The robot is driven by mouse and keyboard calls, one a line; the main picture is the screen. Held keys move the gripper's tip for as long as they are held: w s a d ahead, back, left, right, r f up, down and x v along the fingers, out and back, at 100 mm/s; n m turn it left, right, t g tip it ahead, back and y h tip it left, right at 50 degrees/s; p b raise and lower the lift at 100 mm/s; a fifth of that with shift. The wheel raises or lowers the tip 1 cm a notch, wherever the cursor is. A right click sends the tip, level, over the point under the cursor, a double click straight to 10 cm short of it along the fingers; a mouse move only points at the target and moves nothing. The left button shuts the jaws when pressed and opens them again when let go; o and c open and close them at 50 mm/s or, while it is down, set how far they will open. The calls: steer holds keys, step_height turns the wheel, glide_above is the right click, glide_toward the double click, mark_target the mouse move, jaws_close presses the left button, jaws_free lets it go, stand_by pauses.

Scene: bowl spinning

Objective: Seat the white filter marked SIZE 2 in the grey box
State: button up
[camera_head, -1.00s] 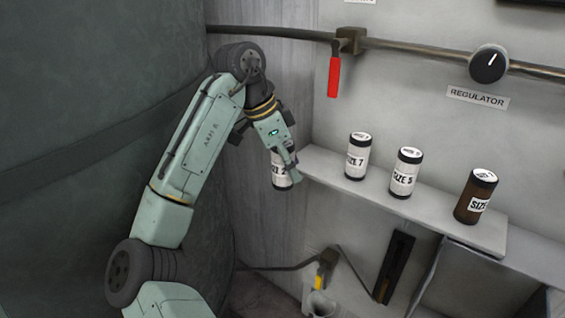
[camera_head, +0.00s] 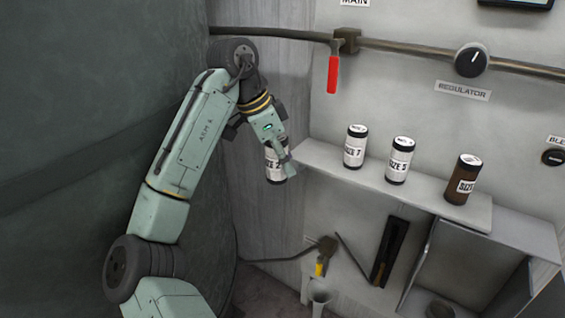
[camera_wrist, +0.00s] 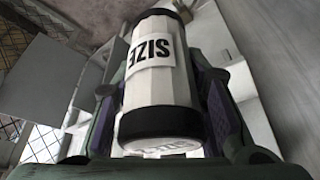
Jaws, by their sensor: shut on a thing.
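The white filter marked SIZE 2 (camera_head: 274,166) has dark end caps. My gripper (camera_head: 282,158) is shut on it and holds it near upright in the air, left of the shelf's end. In the wrist view the filter (camera_wrist: 155,75) lies between my two fingers (camera_wrist: 160,105), with "SIZE" readable on its label; the number is out of sight. The grey box (camera_head: 510,232) is at the lower right, below the shelf. Its front is open and a dark round part (camera_head: 440,308) shows low inside. The box is cut off by the picture's bottom edge.
On the shelf (camera_head: 420,198) stand white filters SIZE 7 (camera_head: 355,147) and SIZE 5 (camera_head: 399,160), and a brown one (camera_head: 463,180). A red-handled valve (camera_head: 332,74) hangs above. A yellow-marked lever (camera_head: 320,268) and black bar (camera_head: 390,252) are below the shelf.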

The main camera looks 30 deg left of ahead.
steer(key=shift+r, duration=1.45)
